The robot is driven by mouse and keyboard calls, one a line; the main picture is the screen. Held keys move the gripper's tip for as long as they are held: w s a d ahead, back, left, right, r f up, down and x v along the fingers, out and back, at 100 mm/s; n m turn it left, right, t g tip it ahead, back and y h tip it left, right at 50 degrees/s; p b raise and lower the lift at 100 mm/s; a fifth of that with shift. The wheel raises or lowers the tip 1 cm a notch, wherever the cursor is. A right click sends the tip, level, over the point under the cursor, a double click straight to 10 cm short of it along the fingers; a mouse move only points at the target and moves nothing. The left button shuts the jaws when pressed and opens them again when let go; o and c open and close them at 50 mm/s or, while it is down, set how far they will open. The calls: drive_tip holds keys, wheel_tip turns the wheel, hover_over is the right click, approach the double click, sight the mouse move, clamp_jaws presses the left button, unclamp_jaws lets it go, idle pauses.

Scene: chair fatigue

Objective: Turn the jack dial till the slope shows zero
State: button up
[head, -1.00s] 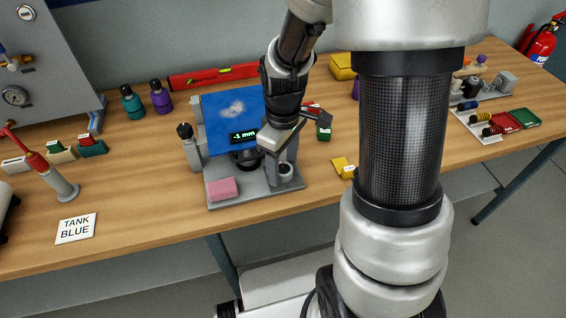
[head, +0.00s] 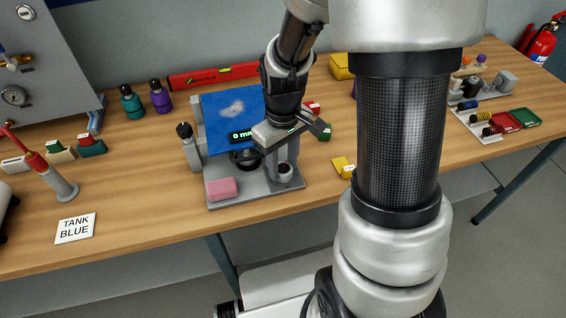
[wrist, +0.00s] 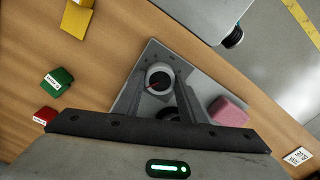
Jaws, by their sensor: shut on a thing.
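The jack dial (head: 285,171) is a small round grey knob with a dark top, at the front right of a grey stand base. In the wrist view the dial (wrist: 159,76) shows a pale top and a red line, between my fingers. My gripper (wrist: 160,84) is shut on the dial from above, a finger on each side. The stand carries a tilted blue plate (head: 215,108) with a whitish patch. A black display (head: 241,136) at its front edge reads "0 mm", partly covered by my gripper.
A pink block (head: 221,188) sits on the base's front left. A yellow block (head: 343,167) lies right of the stand. A red level (head: 205,77) and teal and purple bottles (head: 160,97) stand behind. A "TANK BLUE" card (head: 76,228) lies at front left.

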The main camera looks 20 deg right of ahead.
sight(283, 168)
drive_tip(key=shift+m, duration=1.2)
drive_tip(key=o, duration=1)
drive_tip(key=shift+o, duration=0.2)
wheel_tip(283, 168, up, 18)
drive_tip(key=p, duration=0.2)
drive_tip(key=shift+f, duration=0.25)
drive_tip(key=shift+r, duration=0.1)
